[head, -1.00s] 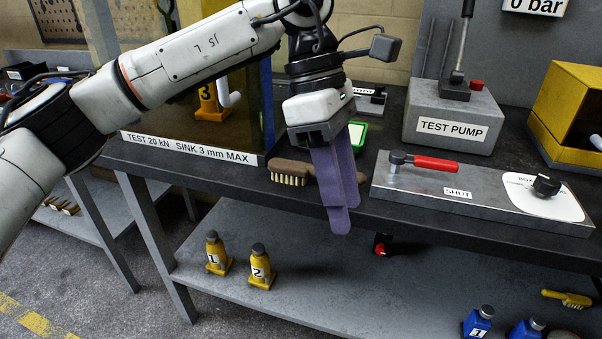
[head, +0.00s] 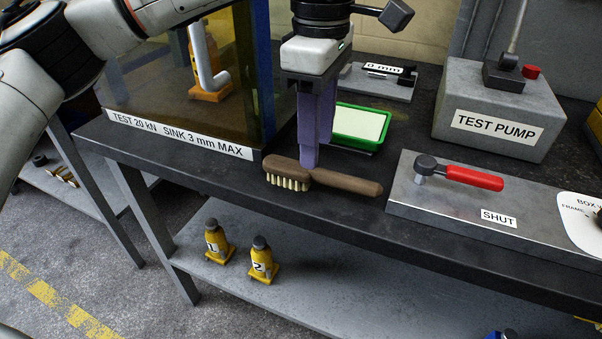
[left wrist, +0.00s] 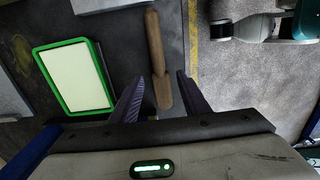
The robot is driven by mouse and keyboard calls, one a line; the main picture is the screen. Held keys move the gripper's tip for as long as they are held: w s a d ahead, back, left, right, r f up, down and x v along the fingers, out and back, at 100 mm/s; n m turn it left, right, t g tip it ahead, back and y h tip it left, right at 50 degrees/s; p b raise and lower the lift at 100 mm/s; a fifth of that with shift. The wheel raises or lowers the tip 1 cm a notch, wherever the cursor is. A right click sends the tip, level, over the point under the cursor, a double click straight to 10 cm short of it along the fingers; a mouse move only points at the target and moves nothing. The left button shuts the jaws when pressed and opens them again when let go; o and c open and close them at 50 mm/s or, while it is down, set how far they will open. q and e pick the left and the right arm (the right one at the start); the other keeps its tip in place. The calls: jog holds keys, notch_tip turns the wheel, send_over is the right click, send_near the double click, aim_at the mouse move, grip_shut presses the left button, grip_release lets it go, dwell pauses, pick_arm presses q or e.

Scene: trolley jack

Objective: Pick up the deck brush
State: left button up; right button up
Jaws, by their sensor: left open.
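The deck brush (head: 345,181) lies on the dark bench near its front edge, with a brown wooden back and handle and pale bristles at its left end. Its handle points right. My left gripper (head: 311,160) points down over the brush, its purple fingers open and overlapping the brush's far side in the head view. In the left wrist view, the brush (left wrist: 156,50) runs up between the two spread fingers of the left gripper (left wrist: 160,85), apart from both. The remaining height above the brush is hard to tell. My right gripper is not in view.
A green-framed panel (head: 362,122) lies behind the brush. A steel plate (head: 420,204) with a red-handled lever (head: 470,177) is on the right, a clear-sided test box (head: 180,148) on the left.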

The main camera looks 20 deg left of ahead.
aim_at(318, 169)
pick_arm(q)
notch_tip(318, 169, down, 5)
jog(key=shift+d+r, duration=0.1)
jog(key=shift+r, duration=0.05)
grip_shut()
jog(key=shift+r, duration=0.1)
notch_tip(318, 169, up, 10)
jog(key=shift+p, duration=0.35)
